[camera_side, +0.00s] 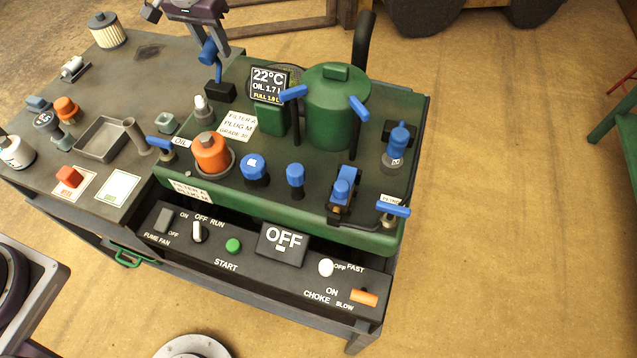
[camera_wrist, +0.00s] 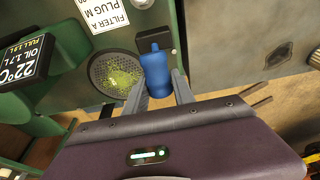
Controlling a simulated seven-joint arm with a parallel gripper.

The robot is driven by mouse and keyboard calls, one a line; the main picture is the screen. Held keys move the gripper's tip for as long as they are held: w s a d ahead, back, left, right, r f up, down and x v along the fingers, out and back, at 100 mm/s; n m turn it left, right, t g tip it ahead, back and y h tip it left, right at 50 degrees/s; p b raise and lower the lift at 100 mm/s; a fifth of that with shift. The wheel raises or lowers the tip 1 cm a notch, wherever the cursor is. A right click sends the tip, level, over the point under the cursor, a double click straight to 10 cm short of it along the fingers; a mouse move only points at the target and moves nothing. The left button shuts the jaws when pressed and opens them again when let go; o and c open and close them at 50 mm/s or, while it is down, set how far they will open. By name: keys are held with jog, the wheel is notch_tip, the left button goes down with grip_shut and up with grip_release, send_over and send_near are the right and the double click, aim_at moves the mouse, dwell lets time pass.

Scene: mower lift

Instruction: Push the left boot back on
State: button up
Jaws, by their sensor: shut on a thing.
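A blue boot (camera_side: 208,50) is between the fingers of my gripper (camera_side: 213,52) at the top of the side view. In the wrist view the boot (camera_wrist: 157,74) sits between both fingers of my gripper (camera_wrist: 160,92), which is shut on it. A black block (camera_side: 220,92) stands just below it at the machine's rear left edge. A white-tipped plug (camera_side: 201,105) stands upright and bare on the green deck, in front of the block. The boot's underside is hidden.
A second blue boot (camera_side: 399,138) is at the deck's right. A green tank (camera_side: 337,105) with blue levers and a display (camera_side: 268,82) stand at the back. An orange filter (camera_side: 211,150) is in front of the plug. A round grille (camera_wrist: 116,74) with green clippings lies beside the held boot.

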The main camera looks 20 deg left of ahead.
aim_at(197, 99)
jog(key=shift+s+r, duration=0.15)
jog(key=shift+s, duration=1.8)
jog(key=shift+s+f, duration=0.45)
jog(key=shift+s, duration=0.4)
jog(key=shift+s+f, duration=0.45)
jog(key=shift+s, duration=0.45)
jog(key=shift+s+f, duration=0.45)
jog(key=shift+s, duration=0.4)
jog(key=shift+s+f, duration=0.85)
jog(key=shift+f, duration=0.2)
jog(key=o, duration=0.7)
jog(key=shift+o, duration=0.7)
